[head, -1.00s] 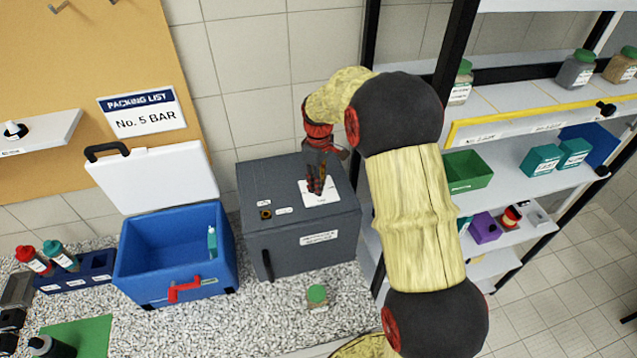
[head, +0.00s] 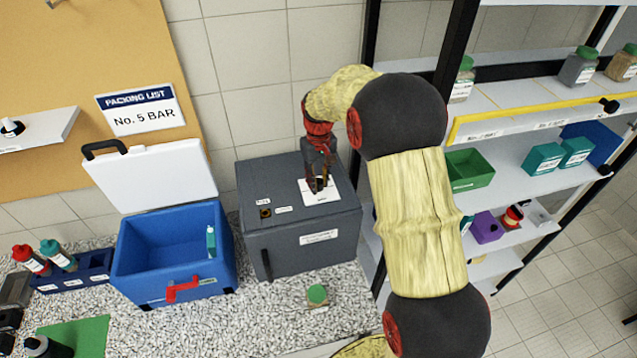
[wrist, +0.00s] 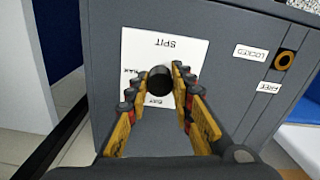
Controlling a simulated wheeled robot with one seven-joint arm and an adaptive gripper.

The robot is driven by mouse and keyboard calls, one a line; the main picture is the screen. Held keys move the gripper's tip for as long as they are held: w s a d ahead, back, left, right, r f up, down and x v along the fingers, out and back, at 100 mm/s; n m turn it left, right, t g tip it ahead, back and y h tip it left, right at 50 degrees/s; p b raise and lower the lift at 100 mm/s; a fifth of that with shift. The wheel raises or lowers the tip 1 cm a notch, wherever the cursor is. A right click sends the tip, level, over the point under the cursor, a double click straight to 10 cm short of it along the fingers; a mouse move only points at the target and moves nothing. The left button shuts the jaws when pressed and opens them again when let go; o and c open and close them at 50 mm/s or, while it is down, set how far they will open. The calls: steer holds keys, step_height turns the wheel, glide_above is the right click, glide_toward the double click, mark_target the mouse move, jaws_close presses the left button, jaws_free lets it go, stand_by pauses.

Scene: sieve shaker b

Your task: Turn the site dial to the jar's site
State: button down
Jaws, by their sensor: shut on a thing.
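The site dial is a small black round knob (wrist: 160,80) on a white label plate (wrist: 182,47) on top of the grey box (head: 285,225). In the wrist view the plate reads "SPIT" upside down, with smaller site words partly hidden by my fingers. My gripper (head: 318,186) points down at the plate, and its fingers (wrist: 163,88) are closed on either side of the knob. The dial's pointer is not visible. A jar with a green lid (head: 317,295) stands on the speckled counter in front of the grey box; its label is too small to read.
An open blue cooler box (head: 130,262) stands left of the grey box. A small key-like fitting (wrist: 285,60) sits between "LOCKED" and "FREE" labels on the box top. A shelf rack (head: 500,122) with jars and bins stands to the right.

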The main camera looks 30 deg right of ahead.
steer(key=m+b, duration=0.1)
steer(key=m, duration=1.4)
steer(key=shift+m+b, duration=0.3)
steer(key=shift+b, duration=0.05)
steer(key=m, duration=0.3)
steer(key=shift+m, duration=0.3)
steer(key=m, duration=0.3)
steer(key=shift+m, duration=0.3)
steer(key=m, duration=0.6)
steer(key=shift+m, duration=0.3)
steer(key=c, duration=1.5)
jaws_free()
steer(key=shift+c, duration=0.2)
